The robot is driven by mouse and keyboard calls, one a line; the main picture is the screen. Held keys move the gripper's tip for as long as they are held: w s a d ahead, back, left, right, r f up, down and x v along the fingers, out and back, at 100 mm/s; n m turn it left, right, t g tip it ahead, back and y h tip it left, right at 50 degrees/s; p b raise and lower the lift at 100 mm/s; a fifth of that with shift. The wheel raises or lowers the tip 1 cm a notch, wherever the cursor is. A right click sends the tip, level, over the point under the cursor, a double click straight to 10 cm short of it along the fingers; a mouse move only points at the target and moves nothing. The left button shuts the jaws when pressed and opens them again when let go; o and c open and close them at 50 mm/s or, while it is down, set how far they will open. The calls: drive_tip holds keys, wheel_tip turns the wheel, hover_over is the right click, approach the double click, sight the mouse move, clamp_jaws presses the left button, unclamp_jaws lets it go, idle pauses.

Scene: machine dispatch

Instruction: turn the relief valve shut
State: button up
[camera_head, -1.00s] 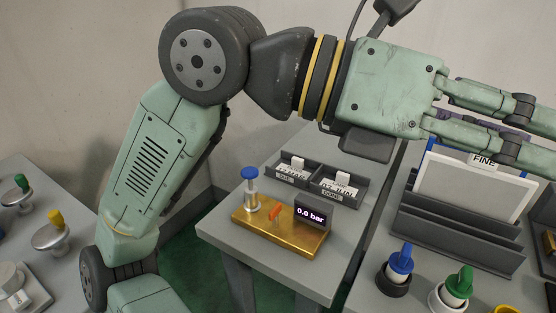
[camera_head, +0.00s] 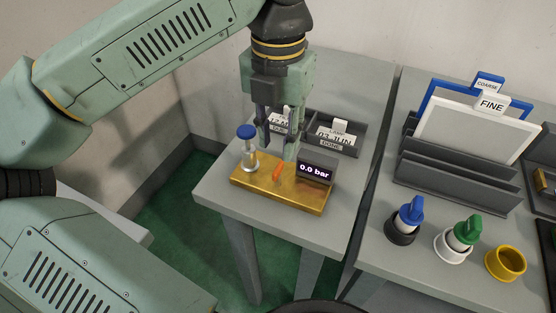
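A brass block (camera_head: 300,199) sits on the small grey table. It carries a small orange lever (camera_head: 278,172), which looks like the relief valve handle, slanting up to the right. A blue-topped clear pump (camera_head: 247,148) stands on the block's left end. A dark display (camera_head: 315,171) on its right reads 0.0 bar. My gripper (camera_head: 277,148) points down above and just behind the lever. Its two fingers are apart with nothing seen between them. Contact with the lever cannot be made out.
Two dark card trays (camera_head: 349,143) stand behind the block, partly hidden by my gripper. On the right table are a rack with COARSE and FINE panels (camera_head: 465,133), a blue-topped piece (camera_head: 409,215), a green-topped piece (camera_head: 465,232) and a yellow ring (camera_head: 505,262). The small table's front left is clear.

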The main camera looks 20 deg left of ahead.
sight(278, 167)
wheel_tip(278, 167, down, 6)
drive_tip(key=b, duration=0.3)
drive_tip(key=shift+f, duration=0.25)
drive_tip(key=shift+c, duration=0.2)
clamp_jaws()
